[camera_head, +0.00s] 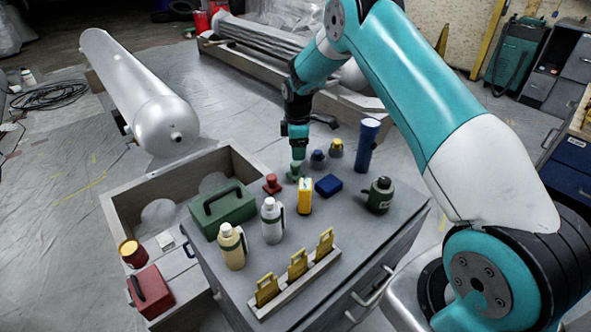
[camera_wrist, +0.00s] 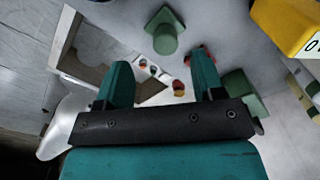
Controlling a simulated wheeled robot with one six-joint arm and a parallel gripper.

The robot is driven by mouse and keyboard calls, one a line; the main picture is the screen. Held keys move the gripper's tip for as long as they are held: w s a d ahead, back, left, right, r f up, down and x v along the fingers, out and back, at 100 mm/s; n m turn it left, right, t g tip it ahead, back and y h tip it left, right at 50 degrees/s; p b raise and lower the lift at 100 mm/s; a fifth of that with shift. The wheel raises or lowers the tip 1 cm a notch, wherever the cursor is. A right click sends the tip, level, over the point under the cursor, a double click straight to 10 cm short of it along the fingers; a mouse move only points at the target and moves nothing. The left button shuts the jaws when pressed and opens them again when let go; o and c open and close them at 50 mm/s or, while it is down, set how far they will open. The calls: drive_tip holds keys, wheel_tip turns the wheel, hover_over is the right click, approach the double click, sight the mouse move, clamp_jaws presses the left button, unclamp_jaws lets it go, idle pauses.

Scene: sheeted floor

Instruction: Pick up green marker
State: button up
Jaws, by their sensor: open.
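The green marker (camera_head: 294,172) is a small piece with a knob, standing on the grey cabinet top near its back edge. In the wrist view the green marker (camera_wrist: 165,35) shows a square base and a round knob, and stands beyond the fingertips, apart from them. My gripper (camera_head: 298,155) is just above it in the head view and partly overlaps it. In the wrist view my gripper (camera_wrist: 161,78) is open, with nothing between the fingers. A red marker (camera_head: 272,184) stands to the left, a blue marker (camera_head: 318,159) and a yellow marker (camera_head: 336,148) to the right.
A yellow device (camera_head: 305,196), a blue box (camera_head: 328,185), two bottles (camera_head: 272,220) and a green toolbox (camera_head: 222,208) stand nearby. A blue cylinder (camera_head: 367,146) and dark green canister (camera_head: 380,195) are at right. Yellow tags stand in a rack (camera_head: 294,285) at the front.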

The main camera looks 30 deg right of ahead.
sight(296, 163)
drive_tip(key=shift+s+a+f+p, duration=0.1)
drive_tip(key=shift+a+f+p, duration=0.1)
drive_tip(key=shift+f, duration=0.85)
drive_tip(key=shift+a+f+p, duration=0.1)
drive_tip(key=shift+f+p, duration=0.15)
drive_tip(key=shift+f, duration=0.8)
drive_tip(key=shift+s+a+f+p, duration=0.1)
drive_tip(key=shift+f+p, duration=0.1)
drive_tip(key=shift+f, duration=0.85)
drive_tip(key=c, duration=1)
